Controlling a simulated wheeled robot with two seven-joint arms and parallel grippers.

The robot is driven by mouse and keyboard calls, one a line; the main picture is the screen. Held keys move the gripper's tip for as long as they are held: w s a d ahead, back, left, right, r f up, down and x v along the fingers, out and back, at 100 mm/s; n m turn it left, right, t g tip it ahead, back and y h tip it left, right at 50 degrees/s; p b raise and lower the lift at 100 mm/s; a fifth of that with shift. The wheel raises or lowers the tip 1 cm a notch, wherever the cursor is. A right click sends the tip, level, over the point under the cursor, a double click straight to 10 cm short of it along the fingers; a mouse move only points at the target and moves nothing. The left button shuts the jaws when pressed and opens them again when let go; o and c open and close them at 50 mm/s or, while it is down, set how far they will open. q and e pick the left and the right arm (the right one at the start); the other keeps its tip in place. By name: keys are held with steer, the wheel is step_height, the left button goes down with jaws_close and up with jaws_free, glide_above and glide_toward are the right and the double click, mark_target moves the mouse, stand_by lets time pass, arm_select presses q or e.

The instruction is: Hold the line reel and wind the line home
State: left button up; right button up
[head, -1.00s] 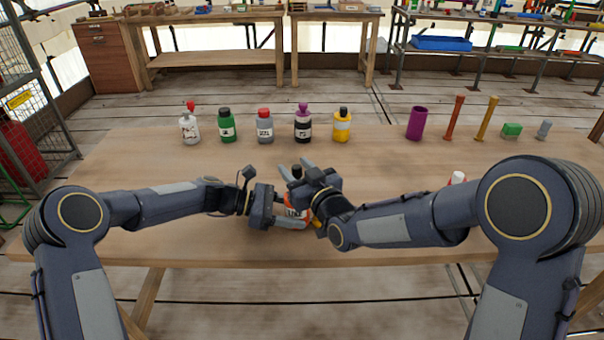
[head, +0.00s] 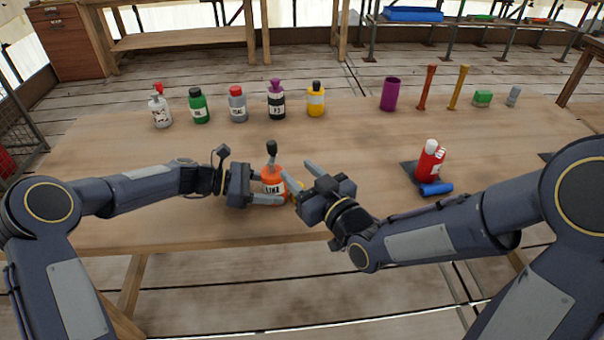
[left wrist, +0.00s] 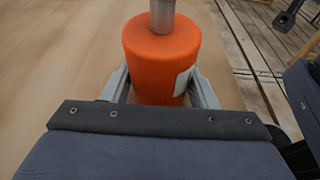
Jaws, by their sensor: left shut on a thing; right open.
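The line reel (head: 272,177) is an orange, upright cylinder with a white label and a dark-tipped grey stem on top. My left gripper (head: 274,194) is shut around its body from the left. In the left wrist view the reel (left wrist: 160,62) stands between the two fingers (left wrist: 160,88), its grey stem rising out of frame. A small yellow part (head: 296,188) shows at the reel's right side, partly hidden by the right fingers. My right gripper (head: 294,180) is open and empty just right of the reel; whether it touches the reel, I cannot tell.
Several bottles (head: 238,104) line the back left, with a purple cup (head: 390,94) further right.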

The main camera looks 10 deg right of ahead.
stand_by(0.3)
arm_select(q)
steer(key=o, duration=0.8)
steer(key=shift+o, duration=0.2)
